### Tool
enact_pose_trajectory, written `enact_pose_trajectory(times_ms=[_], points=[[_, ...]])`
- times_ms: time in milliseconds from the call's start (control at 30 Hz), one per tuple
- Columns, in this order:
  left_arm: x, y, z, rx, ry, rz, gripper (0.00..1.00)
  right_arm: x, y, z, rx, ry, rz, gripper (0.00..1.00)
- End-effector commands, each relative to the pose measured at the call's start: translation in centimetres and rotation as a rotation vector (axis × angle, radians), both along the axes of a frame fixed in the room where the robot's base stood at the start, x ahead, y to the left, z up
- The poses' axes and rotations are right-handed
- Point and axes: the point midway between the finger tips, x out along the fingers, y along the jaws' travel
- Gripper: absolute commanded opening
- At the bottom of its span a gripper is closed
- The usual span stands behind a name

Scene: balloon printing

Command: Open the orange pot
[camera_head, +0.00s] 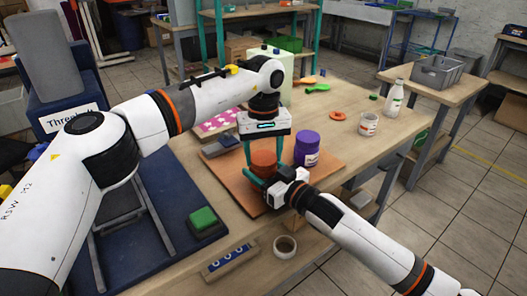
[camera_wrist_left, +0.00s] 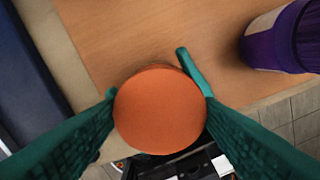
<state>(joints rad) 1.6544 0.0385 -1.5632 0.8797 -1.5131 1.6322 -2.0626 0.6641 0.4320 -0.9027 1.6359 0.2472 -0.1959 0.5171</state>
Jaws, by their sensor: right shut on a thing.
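The orange pot (camera_head: 263,161) stands on the brown board, and its round orange top fills the middle of the left wrist view (camera_wrist_left: 160,109). My left gripper (camera_head: 264,152) points straight down over the pot, its teal fingers on either side of the top, very close to the rim. They look open around it; contact is hard to judge. My right gripper (camera_head: 263,184) comes in from the front right and is shut on the pot's lower part. One of its teal fingertips shows beside the pot in the left wrist view (camera_wrist_left: 190,70). The pot's lower body is mostly hidden.
A purple jar (camera_head: 307,150) stands close to the right of the pot on the brown board (camera_head: 225,172). A white cup (camera_head: 368,124) and white bottle (camera_head: 394,98) stand farther right. A tape roll (camera_head: 285,247) lies at the front. A green button (camera_head: 203,219) is at left.

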Motion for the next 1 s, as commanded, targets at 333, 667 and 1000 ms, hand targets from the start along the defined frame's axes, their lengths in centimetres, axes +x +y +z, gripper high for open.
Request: enact_pose_trajectory(times_ms=[333, 667, 1000], points=[[0.01, 0.02, 0.04, 0.000, 0.000, 0.035, 0.30, 0.01, -0.01, -0.01, 0.000, 0.000, 0.000, 0.00], [0.00, 0.02, 0.10, 0.000, -0.001, 0.644, 0.30, 0.01, -0.03, -0.02, -0.001, 0.001, -0.001, 0.00], [-0.02, 0.01, 0.16, 0.001, -0.001, 1.385, 0.30, 0.01, -0.03, -0.02, -0.001, 0.001, -0.001, 0.00]])
